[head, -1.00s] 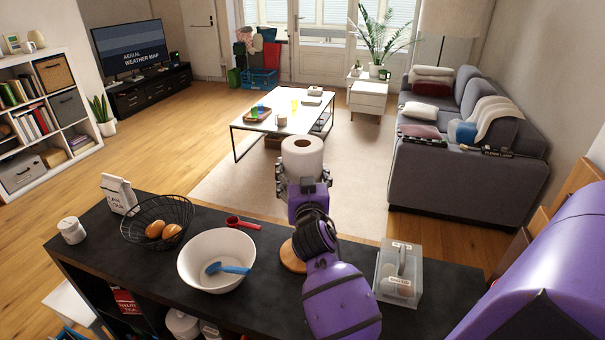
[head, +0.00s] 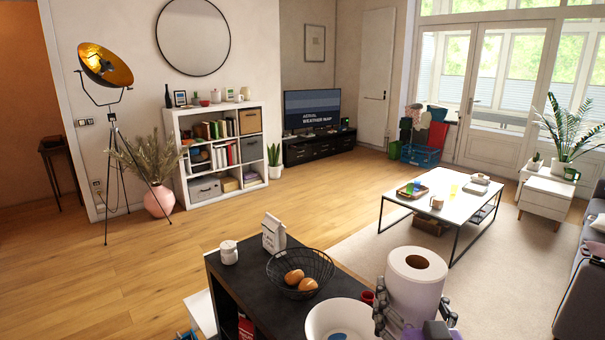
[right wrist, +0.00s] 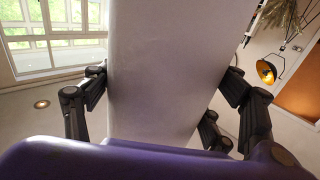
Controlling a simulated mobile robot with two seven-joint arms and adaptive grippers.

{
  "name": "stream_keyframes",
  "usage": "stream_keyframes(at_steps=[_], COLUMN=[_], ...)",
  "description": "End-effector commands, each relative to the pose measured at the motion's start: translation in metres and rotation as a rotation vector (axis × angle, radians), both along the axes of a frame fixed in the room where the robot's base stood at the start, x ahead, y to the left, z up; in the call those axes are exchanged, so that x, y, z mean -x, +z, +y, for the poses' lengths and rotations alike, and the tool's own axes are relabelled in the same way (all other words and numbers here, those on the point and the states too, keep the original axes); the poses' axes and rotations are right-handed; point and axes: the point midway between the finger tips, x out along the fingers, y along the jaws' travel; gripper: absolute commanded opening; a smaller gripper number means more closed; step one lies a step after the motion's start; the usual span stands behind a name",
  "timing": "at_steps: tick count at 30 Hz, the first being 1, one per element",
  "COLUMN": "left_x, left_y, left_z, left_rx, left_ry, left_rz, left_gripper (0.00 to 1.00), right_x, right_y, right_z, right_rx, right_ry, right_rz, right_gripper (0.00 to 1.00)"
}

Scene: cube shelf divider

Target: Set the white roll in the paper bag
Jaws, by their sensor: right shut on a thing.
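The white roll (head: 413,284), a paper roll with a brown core hole in its top, is upright in my right gripper (head: 415,318), at the bottom right of the head view. The gripper's dark fingers are shut around its sides. In the right wrist view, the roll's pale side (right wrist: 165,70) fills the middle between the fingers. The roll's lower part is hidden in the head view. A small white packet (head: 273,230) with print stands on the dark counter; I cannot tell if it is the paper bag. No other paper bag is clear. My left gripper is not in view.
The dark counter (head: 235,274) bears a white jar (head: 229,252), a wire basket (head: 325,268) with brown rolls and a white bowl (head: 340,318). A coffee table (head: 452,208), white cube shelf (head: 182,190) and tripod lamp (head: 110,150) stand beyond. The wooden floor at left is clear.

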Motion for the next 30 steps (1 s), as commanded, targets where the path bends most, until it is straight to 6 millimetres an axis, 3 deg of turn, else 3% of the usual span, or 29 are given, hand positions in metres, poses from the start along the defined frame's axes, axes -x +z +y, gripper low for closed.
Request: stream_keyframes(at_steps=[1, 3, 9, 15, 30], left_x=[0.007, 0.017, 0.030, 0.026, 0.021], left_y=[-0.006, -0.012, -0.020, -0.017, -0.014], left_z=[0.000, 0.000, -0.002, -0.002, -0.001], left_rx=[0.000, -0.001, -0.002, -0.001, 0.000], left_ry=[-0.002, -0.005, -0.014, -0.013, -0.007], left_rz=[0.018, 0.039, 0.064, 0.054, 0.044], left_gripper=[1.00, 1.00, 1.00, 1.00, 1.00], right_x=[0.020, 0.041, 0.074, 0.083, 0.083], right_y=[-0.009, -0.017, -0.045, -0.058, -0.058], right_z=[0.012, 0.025, 0.038, 0.034, 0.034], right_rx=[-0.003, -0.005, -0.003, -0.002, 0.000], right_ry=[0.026, 0.054, 0.075, 0.067, 0.068], right_rz=[0.007, 0.007, 0.004, -0.003, -0.004], right_gripper=[0.47, 0.47, 0.47, 0.47, 0.47])
